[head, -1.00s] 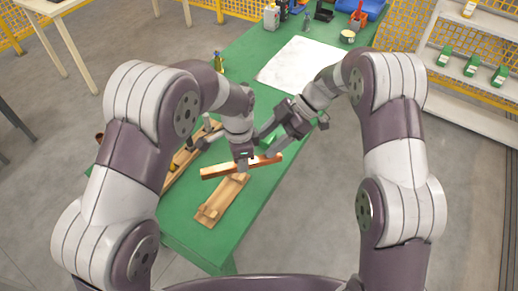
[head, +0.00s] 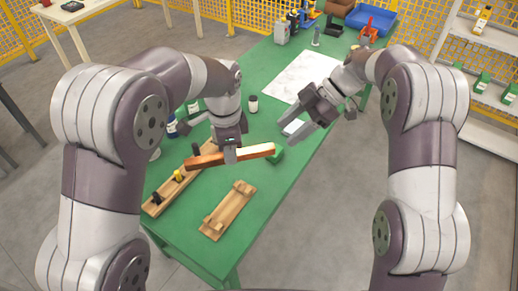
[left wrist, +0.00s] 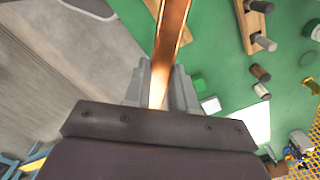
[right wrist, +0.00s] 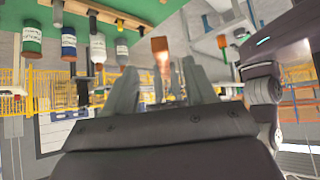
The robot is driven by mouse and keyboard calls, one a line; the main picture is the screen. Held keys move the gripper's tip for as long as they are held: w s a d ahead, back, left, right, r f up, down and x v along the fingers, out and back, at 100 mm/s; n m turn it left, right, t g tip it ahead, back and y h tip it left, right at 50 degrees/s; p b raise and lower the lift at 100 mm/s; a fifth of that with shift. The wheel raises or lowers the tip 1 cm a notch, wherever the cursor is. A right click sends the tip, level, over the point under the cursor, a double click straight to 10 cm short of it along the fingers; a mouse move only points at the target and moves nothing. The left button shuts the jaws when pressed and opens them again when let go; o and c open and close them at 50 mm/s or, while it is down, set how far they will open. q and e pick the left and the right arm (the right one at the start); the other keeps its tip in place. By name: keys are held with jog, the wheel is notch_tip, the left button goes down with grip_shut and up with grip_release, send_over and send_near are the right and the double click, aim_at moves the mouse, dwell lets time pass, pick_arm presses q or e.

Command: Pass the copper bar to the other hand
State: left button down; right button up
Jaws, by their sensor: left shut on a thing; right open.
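The copper bar (head: 256,151) is a long square bar, held roughly level above the green table in the head view. My left gripper (head: 230,155) is shut on it near its middle; the left wrist view shows the bar (left wrist: 172,35) between the fingers (left wrist: 160,85). My right gripper (head: 287,134) is open and empty, to the right of the bar and apart from it, with its fingers pointing toward it. In the right wrist view the bar's end (right wrist: 160,47) shows ahead, between the open fingers (right wrist: 160,85).
On the green table (head: 262,210) lie a wooden cradle (head: 229,210) below the bar and a wooden rack (head: 168,190) with several pegs at left. A white sheet (head: 302,77), bottles and a blue bin (head: 372,18) are farther back. The table's front right is clear.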

aim_at(250, 151)
pick_arm(q)
jog(key=shift+s, duration=0.1)
pick_arm(e)
jog(key=s+a+f, duration=0.1)
jog(key=a, duration=0.2)
jog(key=s+a+f, duration=0.1)
jog(key=a+f, duration=0.1)
jog(key=a, duration=0.1)
jog(key=s+a+f, duration=0.1)
jog(key=a+f, duration=0.1)
jog(key=a, duration=0.2)
grip_shut()
pick_arm(q)
jog(key=c, duration=0.8)
grip_release()
jog(key=shift+c, duration=0.2)
